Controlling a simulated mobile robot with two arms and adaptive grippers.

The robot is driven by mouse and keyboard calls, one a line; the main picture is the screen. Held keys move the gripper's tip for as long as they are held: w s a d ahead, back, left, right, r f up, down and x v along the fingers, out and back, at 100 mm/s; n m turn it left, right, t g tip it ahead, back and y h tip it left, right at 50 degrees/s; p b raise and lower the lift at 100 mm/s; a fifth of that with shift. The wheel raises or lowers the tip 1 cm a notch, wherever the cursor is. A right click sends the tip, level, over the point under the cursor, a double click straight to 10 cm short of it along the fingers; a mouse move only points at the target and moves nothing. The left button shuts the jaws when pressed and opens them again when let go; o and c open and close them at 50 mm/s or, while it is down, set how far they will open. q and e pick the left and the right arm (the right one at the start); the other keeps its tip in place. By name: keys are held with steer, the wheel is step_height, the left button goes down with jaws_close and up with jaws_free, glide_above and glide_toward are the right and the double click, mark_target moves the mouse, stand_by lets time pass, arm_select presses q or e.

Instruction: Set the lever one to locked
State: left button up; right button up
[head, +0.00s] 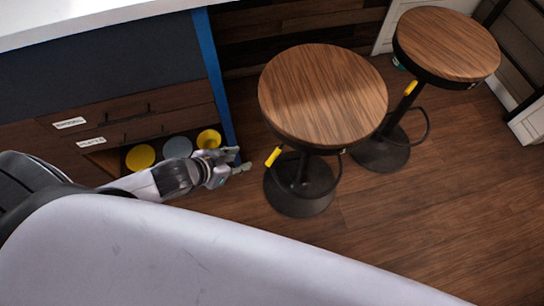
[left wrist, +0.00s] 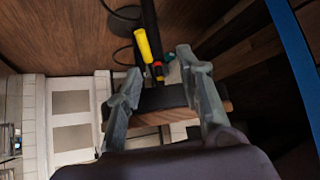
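Two stools carry yellow-handled levers under their seats. The near stool's lever (head: 273,157) is at its left side, and the far stool's lever (head: 410,88) sticks out at its left. No mark shows which is lever one. My left gripper (head: 240,162) is a little left of the near stool's lever, apart from it. In the left wrist view, a yellow lever (left wrist: 143,45) shows beyond my open fingers (left wrist: 162,65), in front of a dark stool post; nothing is between the fingers. My right gripper is out of view.
The near stool's wooden seat (head: 323,95) overhangs its lever, and the far stool (head: 447,43) stands behind right. An open drawer (head: 105,160) with yellow and grey round items lies behind my left arm, beside a blue post (head: 214,75). Floor (head: 420,230) at right is clear.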

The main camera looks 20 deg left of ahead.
mark_target(274, 155)
arm_select(q)
steer(key=shift+h, duration=0.4)
steer(key=d+x, duration=0.1)
steer(key=x, duration=0.3)
steer(key=b+x, duration=0.1)
steer(key=x, duration=0.4)
steer(key=d+r+b+x, duration=0.1)
steer(key=x, duration=0.4)
steer(key=shift+d+f, duration=0.1)
steer(key=shift+d, duration=0.3)
steer(key=shift+w+d+f, duration=0.15)
steer(key=shift+w+f, duration=0.15)
steer(key=shift+w, duration=0.05)
steer(key=shift+c, duration=0.5)
jaws_close()
